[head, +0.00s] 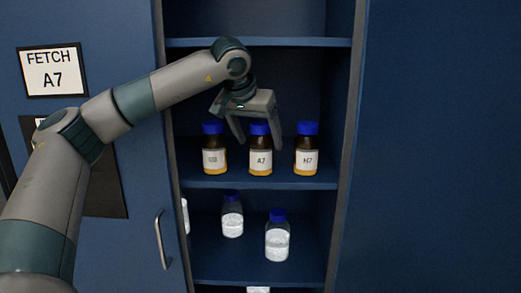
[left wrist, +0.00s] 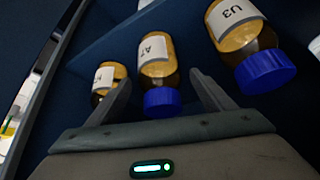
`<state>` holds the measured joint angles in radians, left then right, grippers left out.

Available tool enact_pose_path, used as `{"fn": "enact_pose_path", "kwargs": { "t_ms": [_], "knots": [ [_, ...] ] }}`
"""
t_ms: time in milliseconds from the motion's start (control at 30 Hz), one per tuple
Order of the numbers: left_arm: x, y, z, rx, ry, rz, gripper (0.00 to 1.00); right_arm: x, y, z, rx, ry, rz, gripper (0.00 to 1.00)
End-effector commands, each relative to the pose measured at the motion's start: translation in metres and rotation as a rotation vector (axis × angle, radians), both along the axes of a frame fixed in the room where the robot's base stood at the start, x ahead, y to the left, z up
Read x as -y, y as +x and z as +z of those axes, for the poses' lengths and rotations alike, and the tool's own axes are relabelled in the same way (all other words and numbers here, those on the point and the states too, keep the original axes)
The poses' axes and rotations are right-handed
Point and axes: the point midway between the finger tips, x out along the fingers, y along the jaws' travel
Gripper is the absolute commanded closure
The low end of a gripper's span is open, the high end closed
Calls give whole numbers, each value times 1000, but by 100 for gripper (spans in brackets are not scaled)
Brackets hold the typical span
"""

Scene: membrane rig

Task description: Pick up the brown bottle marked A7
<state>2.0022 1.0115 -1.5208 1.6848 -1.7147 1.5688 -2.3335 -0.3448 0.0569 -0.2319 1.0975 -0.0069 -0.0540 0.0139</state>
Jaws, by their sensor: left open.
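The brown bottle marked A7 (head: 260,161) stands upright on the cabinet's upper shelf, in the middle of a row of three. It has a blue cap and a white label. My left gripper (head: 259,139) is open, pointing down, with one finger on each side of the A7 bottle's cap. In the left wrist view, the A7 bottle (left wrist: 157,55) appears upside down between the open fingers (left wrist: 158,80), not gripped. I cannot tell how far the fingertips reach past it in depth. My right gripper is not in view.
Brown bottle U3 (left wrist: 238,28) stands left of A7 in the head view, and brown bottle H7 (head: 307,158) stands right, both close by. Clear bottles (head: 232,217) stand on the shelf below. A sign (head: 52,71) reads FETCH A7.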

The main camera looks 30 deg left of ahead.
Motion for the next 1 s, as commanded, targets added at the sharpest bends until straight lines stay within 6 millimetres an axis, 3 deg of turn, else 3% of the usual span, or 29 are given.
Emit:
{"fn": "enact_pose_path", "kwargs": {
  "t_ms": [200, 433, 767, 1000],
  "knots": [
    [0, 0, 0, 0, 0, 0, 25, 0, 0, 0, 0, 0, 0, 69],
    [0, 0, 1, 0, 0, 0, 80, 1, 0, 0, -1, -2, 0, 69],
    [0, 0, 3, 3, -1, 0, 81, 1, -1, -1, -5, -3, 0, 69],
    [1, 0, 17, 4, -2, 0, 81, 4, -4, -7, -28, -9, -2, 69]
  ]
}}
